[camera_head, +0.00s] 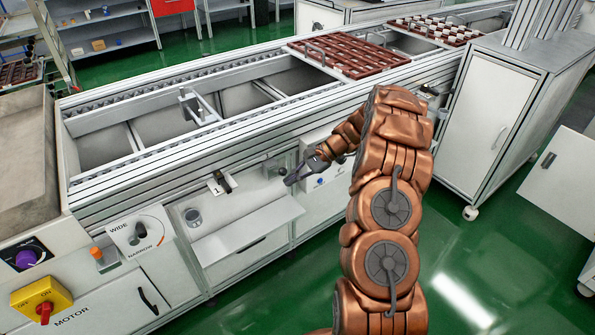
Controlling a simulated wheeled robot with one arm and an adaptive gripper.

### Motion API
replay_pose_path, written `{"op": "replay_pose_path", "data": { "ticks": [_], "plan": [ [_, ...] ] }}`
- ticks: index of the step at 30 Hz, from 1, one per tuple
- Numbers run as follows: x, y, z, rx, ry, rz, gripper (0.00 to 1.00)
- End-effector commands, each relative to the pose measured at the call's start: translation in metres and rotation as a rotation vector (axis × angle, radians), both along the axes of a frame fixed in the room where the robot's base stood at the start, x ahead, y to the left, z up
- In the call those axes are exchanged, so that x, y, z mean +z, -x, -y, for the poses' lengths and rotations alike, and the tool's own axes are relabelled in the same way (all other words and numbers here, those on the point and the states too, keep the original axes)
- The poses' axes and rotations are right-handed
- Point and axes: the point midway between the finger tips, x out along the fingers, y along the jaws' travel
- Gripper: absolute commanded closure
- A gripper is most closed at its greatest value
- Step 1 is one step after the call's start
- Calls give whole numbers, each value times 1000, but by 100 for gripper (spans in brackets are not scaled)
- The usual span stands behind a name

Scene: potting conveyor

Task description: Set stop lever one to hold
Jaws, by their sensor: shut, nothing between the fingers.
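A small plate marked 1 (216,189) is on the front of the conveyor, left of my gripper. A short dark lever (224,181) stands beside it; I take this for stop lever one. Its hold marking, if any, is too small to read. My gripper (289,181) is shut and empty, to the right of that lever and apart from it. It points down and left in front of the conveyor's front panel. A small dark knob (283,171) shows just by the fingertips; I cannot tell whether they touch it.
A shelf (245,232) with a metal cup (192,217) juts out below the lever. A WIDE/NARROW selector (141,233), orange button (96,253) and yellow motor switch (42,298) are at left. A brown tray (350,55) sits on the conveyor (180,150).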

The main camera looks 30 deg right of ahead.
Motion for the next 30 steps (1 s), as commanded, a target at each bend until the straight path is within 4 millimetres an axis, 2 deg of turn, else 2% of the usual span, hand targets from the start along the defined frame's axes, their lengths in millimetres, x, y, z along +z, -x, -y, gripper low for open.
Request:
{"op": "replay_pose_path", "data": {
  "ticks": [5, 19, 30],
  "plan": [
    [-3, 0, 1, -2, 0, 2, 100],
    [13, 0, 1, -3, 0, 3, 100],
    [12, 0, 1, -3, 0, 3, 100]
  ]
}}
